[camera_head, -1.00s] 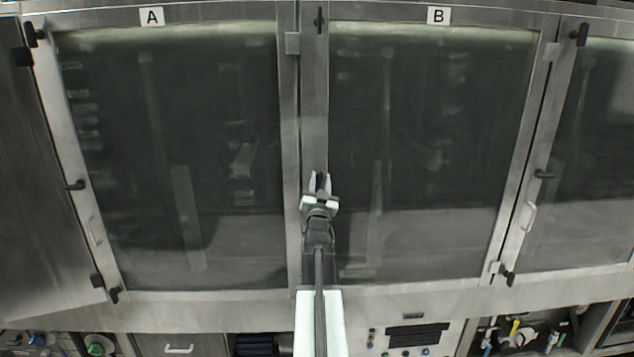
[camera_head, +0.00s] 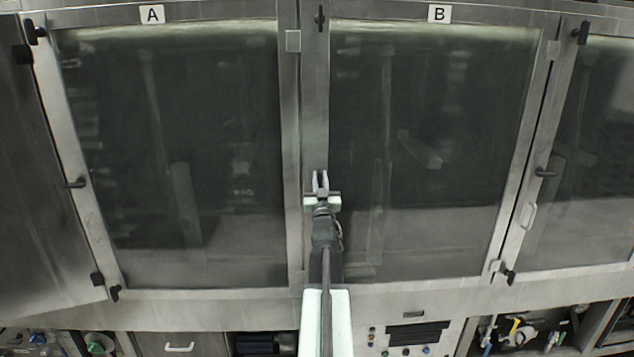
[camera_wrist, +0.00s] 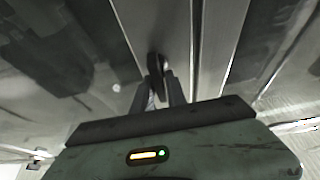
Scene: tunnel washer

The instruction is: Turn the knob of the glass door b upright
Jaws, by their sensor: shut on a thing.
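Glass door B (camera_head: 430,140) is shut, with its label at the top right of centre. My gripper (camera_head: 320,176) is at the left frame of this door, about mid-height. In the wrist view, a black knob (camera_wrist: 155,64) stands out between my two fingers, which are shut on it. Its long side runs nearly along the frame, close to upright. In the head view, my gripper mostly hides this knob.
Another black knob (camera_head: 319,18) sits upright at the top of the same frame. Glass door A (camera_head: 180,150) is on the left. A door with a handle (camera_head: 527,216) is on the right. Control panels (camera_head: 415,335) and pipework lie below.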

